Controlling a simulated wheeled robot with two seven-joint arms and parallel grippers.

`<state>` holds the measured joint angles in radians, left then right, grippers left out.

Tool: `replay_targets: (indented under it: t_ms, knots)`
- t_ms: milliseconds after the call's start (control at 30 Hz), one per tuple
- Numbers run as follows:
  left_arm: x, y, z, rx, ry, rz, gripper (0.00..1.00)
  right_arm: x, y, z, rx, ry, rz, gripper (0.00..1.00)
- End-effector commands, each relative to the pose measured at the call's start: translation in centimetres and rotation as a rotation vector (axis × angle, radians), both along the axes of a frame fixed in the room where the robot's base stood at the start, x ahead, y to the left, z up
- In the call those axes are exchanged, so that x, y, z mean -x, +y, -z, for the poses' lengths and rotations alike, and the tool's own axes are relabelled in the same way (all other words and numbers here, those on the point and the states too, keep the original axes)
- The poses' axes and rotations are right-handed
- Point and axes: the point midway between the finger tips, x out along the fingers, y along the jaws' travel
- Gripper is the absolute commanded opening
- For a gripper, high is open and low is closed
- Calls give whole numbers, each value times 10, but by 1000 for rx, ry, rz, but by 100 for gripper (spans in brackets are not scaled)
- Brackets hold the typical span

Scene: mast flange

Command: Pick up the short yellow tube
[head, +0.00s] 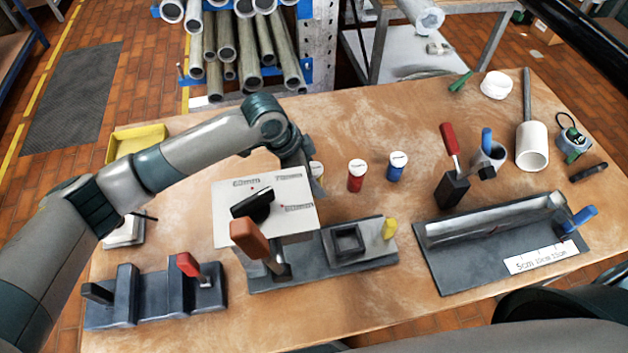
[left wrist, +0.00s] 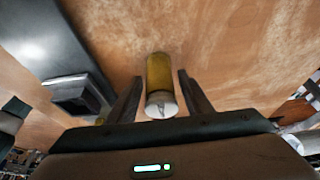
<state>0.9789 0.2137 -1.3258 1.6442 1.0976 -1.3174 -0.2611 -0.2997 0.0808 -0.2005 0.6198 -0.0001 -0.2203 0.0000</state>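The short yellow tube (head: 318,172) with a white cap stands on the table left of the red tube (head: 356,178) and the blue tube (head: 396,168). My left arm reaches over from the left, and its gripper (head: 308,183) is at the yellow tube, partly hidden behind the white marked plate. In the left wrist view the yellow tube (left wrist: 158,73) lies between the two fingers of my left gripper (left wrist: 158,92). The fingers are apart, with a gap visible on each side of the tube. My right gripper is not in view.
The white marked plate (head: 234,222) and grey fixture (head: 365,256) stand in front of the tube. A clamp fixture (head: 125,295) is at front left, a measuring trough (head: 460,262) at right. A yellow bin (head: 122,151) sits at back left. The table behind the tubes is clear.

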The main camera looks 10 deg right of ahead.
Motion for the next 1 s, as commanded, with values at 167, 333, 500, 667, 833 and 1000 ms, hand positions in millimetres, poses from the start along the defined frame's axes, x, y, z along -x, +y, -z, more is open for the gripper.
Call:
replay_targets:
  t_ms: [167,333,500,667,833,1000]
  knots:
    - [0,0,0,0,0,0,6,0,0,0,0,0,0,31]
    - [0,0,0,0,0,0,6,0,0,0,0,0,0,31]
    - [0,0,-2,1,-1,0,6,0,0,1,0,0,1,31]
    - [0,-1,-11,2,-1,1,6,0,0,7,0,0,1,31]
    - [-1,-1,-33,3,-4,1,6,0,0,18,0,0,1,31]
    - [14,-24,-53,3,-1,6,6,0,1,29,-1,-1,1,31]
